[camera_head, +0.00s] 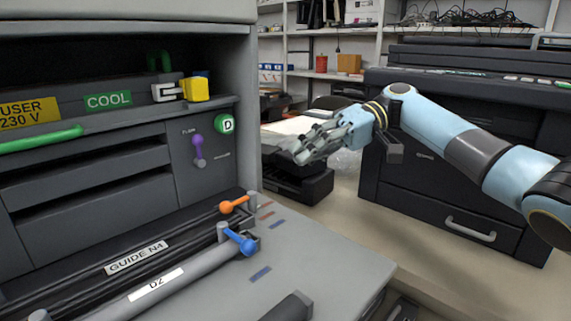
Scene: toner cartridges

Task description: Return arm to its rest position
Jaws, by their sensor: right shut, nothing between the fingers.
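My right arm comes in from the right edge, light blue and grey, and stretches across the front of the dark cabinet on the right. My right gripper (311,150) is shut and empty. It hangs in the air in the middle of the view, pointing left, in front of a black device (299,187) on the counter. It is apart from the open printer (207,170) on the left. My left gripper is not in view.
In the open printer lie the guide marked N4 (137,257) and a grey tube marked D2 (157,284). An orange lever (233,204) and a blue lever (240,241) stick up at their ends. A dark machine (455,195) with a drawer stands on the right. Shelves (330,75) are behind.

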